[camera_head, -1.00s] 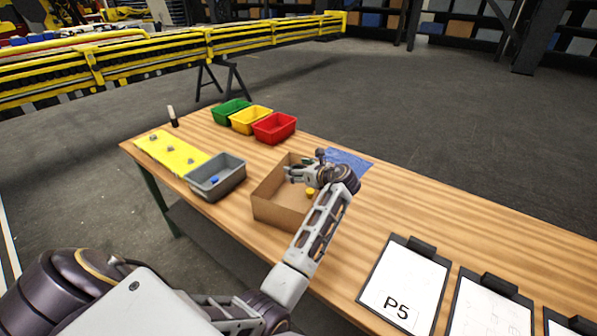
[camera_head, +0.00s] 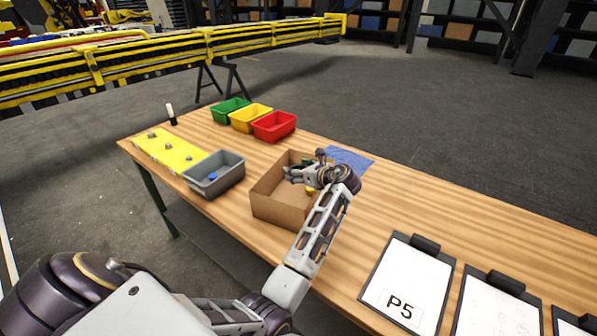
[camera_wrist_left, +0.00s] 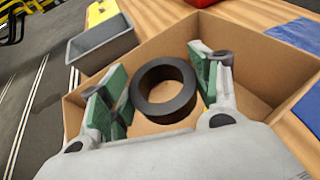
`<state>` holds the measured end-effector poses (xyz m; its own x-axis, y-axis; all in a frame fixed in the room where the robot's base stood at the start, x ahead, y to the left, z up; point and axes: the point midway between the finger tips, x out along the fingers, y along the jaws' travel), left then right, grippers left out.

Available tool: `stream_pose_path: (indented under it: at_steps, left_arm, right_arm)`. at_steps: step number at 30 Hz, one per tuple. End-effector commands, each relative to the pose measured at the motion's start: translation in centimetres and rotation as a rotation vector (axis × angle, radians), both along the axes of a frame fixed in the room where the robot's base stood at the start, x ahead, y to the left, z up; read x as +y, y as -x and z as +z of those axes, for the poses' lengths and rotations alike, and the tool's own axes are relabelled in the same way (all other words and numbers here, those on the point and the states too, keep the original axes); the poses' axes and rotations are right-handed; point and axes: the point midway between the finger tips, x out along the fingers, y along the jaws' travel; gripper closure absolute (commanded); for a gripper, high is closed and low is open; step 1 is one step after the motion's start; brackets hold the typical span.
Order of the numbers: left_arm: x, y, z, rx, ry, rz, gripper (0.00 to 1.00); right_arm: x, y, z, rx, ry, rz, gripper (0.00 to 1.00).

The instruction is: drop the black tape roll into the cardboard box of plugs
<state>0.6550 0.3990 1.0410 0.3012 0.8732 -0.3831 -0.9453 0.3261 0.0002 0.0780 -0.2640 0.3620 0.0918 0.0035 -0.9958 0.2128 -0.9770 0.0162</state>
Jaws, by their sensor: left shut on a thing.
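The cardboard box (camera_head: 278,212) stands open on the wooden table in the head view. My left gripper (camera_head: 291,174) reaches over it, with the fingers above the box opening. In the left wrist view the black tape roll (camera_wrist_left: 161,113) is a thick dark ring between the two green-padded fingers of my left gripper (camera_wrist_left: 160,84). The gripper is shut on it, over the inside of the box, whose wall also shows there (camera_wrist_left: 282,72). A small yellow piece (camera_head: 310,190) shows inside the box. The other plugs cannot be made out. My right gripper is not in view.
A grey bin (camera_head: 226,186) with a blue piece stands left of the box. Red (camera_head: 274,132), yellow (camera_head: 250,122) and green (camera_head: 230,110) bins stand behind. A blue sheet (camera_head: 350,160) lies behind the box. Clipboards (camera_head: 408,283) lie at the front right.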

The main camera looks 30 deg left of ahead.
Motion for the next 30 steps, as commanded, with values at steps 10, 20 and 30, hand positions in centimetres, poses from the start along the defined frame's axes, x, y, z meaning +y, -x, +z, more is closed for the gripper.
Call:
stream_pose_path:
  at_steps: [10,20,30]
  left_arm:
    - [0.0,0.0,0.1,-0.001,0.0,0.0,0.12]
    - [0.0,0.0,0.0,0.0,0.0,0.0,0.12]
    - [0.0,0.0,2.0,-0.003,0.0,0.0,0.12]
  right_arm:
    - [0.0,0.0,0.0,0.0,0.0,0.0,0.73]
    - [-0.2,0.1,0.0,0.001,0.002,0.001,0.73]
    - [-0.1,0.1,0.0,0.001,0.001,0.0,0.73]
